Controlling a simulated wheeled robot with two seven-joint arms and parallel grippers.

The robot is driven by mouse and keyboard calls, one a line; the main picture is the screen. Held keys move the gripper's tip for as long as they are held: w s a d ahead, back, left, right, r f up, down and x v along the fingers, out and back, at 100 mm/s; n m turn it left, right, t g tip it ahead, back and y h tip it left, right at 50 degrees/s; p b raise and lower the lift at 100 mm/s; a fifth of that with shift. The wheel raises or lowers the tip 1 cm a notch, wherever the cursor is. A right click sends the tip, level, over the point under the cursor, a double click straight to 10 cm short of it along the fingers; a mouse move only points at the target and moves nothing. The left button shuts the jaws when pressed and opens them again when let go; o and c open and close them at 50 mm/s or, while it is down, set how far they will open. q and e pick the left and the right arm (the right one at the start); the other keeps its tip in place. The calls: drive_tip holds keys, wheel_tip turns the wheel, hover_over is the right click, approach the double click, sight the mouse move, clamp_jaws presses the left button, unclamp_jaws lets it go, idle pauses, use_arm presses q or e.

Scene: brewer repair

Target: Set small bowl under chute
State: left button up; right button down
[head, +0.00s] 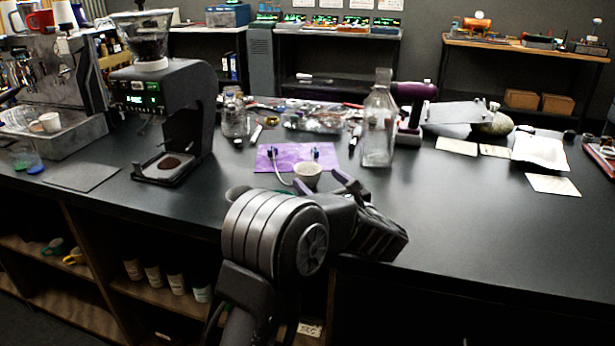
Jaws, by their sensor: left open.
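A small pale bowl (307,170) stands on the black counter at the front edge of a purple mat. My left gripper (298,187) is open close to the bowl, its fingers partly hidden by my own wrist. One finger shows right of the bowl; I cannot tell whether either finger touches it. The black grinder (185,95) with a glass hopper and green display stands to the left. Its chute is on the front under the display, above a base (150,177) with a dark brown round patch on it. My right gripper is not in view.
The purple mat (266,160) holds small blue parts and a pale tube. A clear glass bottle (379,135) stands right of the bowl. An espresso machine (60,85) is left of the grinder. Counter between grinder and mat is mostly clear, with a jar (235,120) behind.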

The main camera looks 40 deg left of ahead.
sight(314, 175)
use_arm(q)
drive_tip(key=shift+p+x, duration=0.55)
drive_tip(key=shift+x, duration=1.95)
drive_tip(key=shift+c, duration=0.6)
drive_tip(key=shift+r, duration=0.1)
drive_tip(key=c, duration=1.5)
wheel_tip(314, 175, up, 10)
drive_tip(key=shift+b, duration=0.4)
drive_tip(key=shift+c, duration=0.2)
